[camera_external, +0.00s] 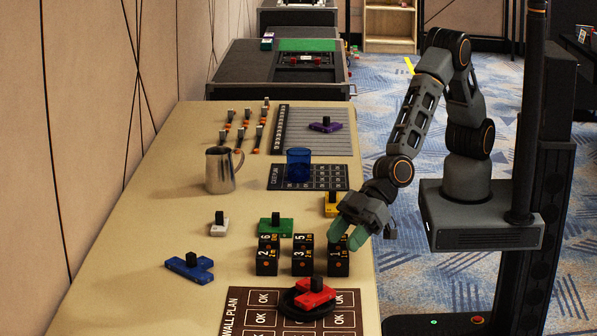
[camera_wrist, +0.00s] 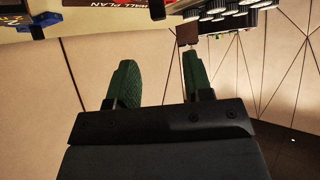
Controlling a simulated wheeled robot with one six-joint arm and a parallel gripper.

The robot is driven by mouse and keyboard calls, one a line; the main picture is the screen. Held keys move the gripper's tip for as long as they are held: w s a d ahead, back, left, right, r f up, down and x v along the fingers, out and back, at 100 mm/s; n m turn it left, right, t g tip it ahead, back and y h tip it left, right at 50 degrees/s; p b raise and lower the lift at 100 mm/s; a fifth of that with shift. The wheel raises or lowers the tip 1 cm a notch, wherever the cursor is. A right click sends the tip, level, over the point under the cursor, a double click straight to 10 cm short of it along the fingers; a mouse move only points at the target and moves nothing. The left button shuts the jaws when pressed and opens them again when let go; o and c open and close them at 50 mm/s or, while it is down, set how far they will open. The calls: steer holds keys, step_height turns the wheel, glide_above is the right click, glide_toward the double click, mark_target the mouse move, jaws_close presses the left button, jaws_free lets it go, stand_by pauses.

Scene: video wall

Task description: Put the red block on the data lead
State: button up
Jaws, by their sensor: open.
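The red block (camera_external: 316,296) has a black knob on top and sits on the wall plan card at the table's near end. A black ring or coil (camera_external: 288,306) shows under and around its left side; it looks like the data lead, and the red block appears to rest on it. My gripper (camera_external: 348,238), with green fingers, is open and empty, above and behind the red block, close to the black numbered blocks (camera_external: 338,262). In the wrist view my gripper (camera_wrist: 156,62) shows its fingers apart with nothing between them. The red block is not clear in that view.
The wall plan card (camera_external: 262,298) lies at the near end. A green block (camera_external: 284,228), yellow block (camera_external: 331,210), white block (camera_external: 219,229) and blue block (camera_external: 190,268) stand around. A metal jug (camera_external: 222,172) and blue cup (camera_external: 298,164) stand farther back. The left table side is mostly clear.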

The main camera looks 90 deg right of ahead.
steer(key=shift+s+d+r, duration=0.3)
steer(key=w+d+r+m+g+h, duration=0.15)
steer(key=d+r, duration=0.25)
steer(key=d, duration=0.8)
steer(key=w+d+r+m+h, duration=0.15)
steer(key=d+r, duration=0.25)
steer(key=d, duration=0.8)
steer(key=s+d+m+g+h, duration=0.1)
steer(key=s+d+m+h, duration=0.1)
steer(key=s+d, duration=0.4)
steer(key=s+d+m+g+h, duration=0.2)
steer(key=s+d+m, duration=0.2)
steer(key=d, duration=1)
steer(key=s, duration=0.2)
steer(key=shift+s+r+h, duration=0.25)
steer(key=shift+s+h, duration=0.05)
steer(key=shift+h, duration=0.1)
